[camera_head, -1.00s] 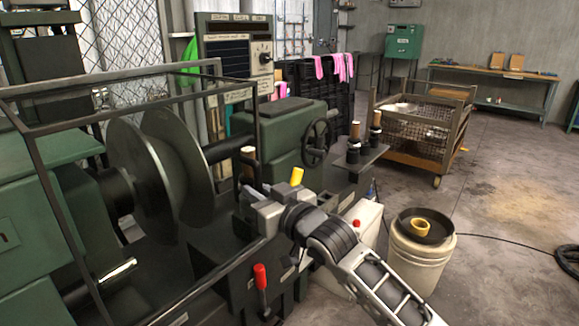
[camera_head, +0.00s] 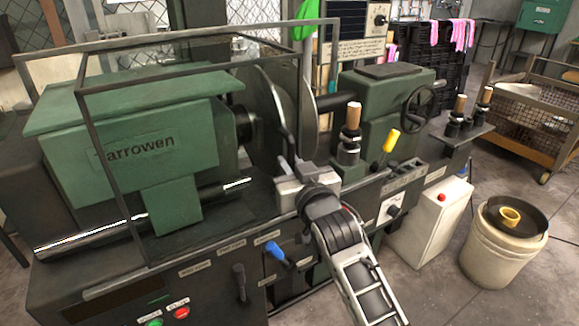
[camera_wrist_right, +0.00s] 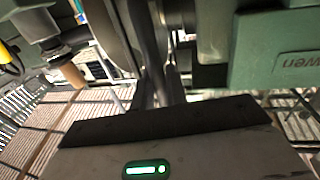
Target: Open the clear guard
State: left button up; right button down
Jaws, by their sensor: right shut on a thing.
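The clear guard (camera_head: 187,78) is a dark box frame with see-through sides. It stands over the green headstock (camera_head: 150,150) and part of the large grey discs (camera_head: 305,100). A dark upright handle (camera_head: 285,130) is at its right front end. My right gripper (camera_head: 288,166) is shut on this handle. In the right wrist view my fingers (camera_wrist_right: 163,85) close around the dark bar, and their exact contact is hard to make out. My left gripper is not in view.
Right of my gripper are a wooden-topped tool (camera_head: 352,118), a yellow-handled lever (camera_head: 388,142) and a handwheel (camera_head: 420,105). A blue lever (camera_head: 278,252) is on the front panel below. A white bucket (camera_head: 497,255) stands on the floor at right.

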jog(key=c, duration=1.5)
grip_release()
jog(key=shift+d, duration=0.1)
jog(key=v, duration=1.5)
jog(key=shift+s+b, duration=0.4)
jog(key=shift+b, duration=0.05)
jog(key=shift+d+f, duration=0.15)
jog(key=shift+d, duration=0.05)
